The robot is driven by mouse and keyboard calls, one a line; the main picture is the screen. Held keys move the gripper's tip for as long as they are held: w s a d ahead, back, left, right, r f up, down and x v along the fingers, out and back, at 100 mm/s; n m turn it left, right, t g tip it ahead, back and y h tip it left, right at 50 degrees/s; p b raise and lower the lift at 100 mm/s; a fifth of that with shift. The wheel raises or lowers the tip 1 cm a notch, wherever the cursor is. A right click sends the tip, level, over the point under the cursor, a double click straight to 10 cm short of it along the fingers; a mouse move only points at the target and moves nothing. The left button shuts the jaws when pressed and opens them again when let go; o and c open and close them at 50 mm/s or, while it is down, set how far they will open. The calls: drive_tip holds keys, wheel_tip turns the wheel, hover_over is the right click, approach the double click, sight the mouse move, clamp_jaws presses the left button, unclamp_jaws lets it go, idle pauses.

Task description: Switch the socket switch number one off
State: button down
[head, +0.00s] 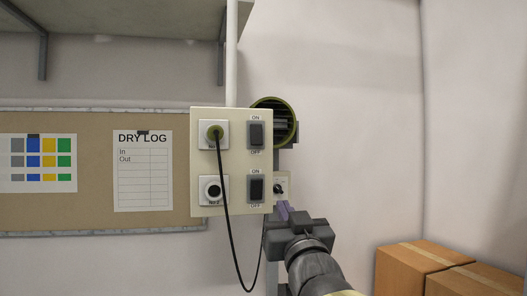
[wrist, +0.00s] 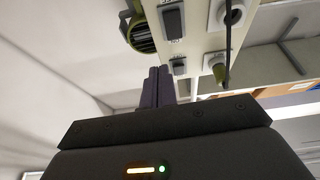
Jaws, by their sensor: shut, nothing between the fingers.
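A cream socket panel (head: 233,157) hangs on the wall with two dark rocker switches, each labelled ON above and OFF below. The upper switch (head: 256,134) is beside the socket holding a green plug (head: 215,132); the lower switch (head: 256,189) is beside an empty socket (head: 212,190) marked No.2. The number on the upper socket is hidden, and the rocker positions are unclear. My gripper (head: 284,210) is shut and empty, just right of the panel's lower right corner, below both switches. Its purple fingers (wrist: 158,85) show together in the wrist view, apart from the switches.
A black cable (head: 235,260) hangs from the plug. A round green-rimmed device (head: 273,120) is behind the panel's upper right, and a small plate with a knob (head: 280,188) is right of the lower switch. Cardboard boxes (head: 410,272) stand at the lower right.

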drive_tip(key=s+a+r+t+y, duration=0.1)
drive_tip(key=s+r+t, duration=0.1)
drive_tip(key=r, duration=0.5)
drive_tip(key=shift+s+a+r, duration=0.15)
drive_tip(key=shift+s+r, duration=0.25)
drive_tip(key=shift+s, duration=0.15)
drive_tip(key=shift+w+r, duration=0.1)
drive_tip(key=p, duration=0.7)
approach(259, 136)
wheel_tip(259, 136, up, 4)
drive_tip(key=w, duration=0.1)
drive_tip(key=w+p, duration=0.1)
drive_tip(key=w+a+p, duration=0.1)
drive_tip(key=w, duration=0.1)
drive_tip(key=shift+w+f, duration=0.15)
drive_tip(key=shift+f, duration=0.05)
drive_tip(key=shift+w+a+f+p, duration=0.15)
drive_tip(key=shift+w+f+p, duration=0.05)
drive_tip(key=shift+w+p, duration=0.1)
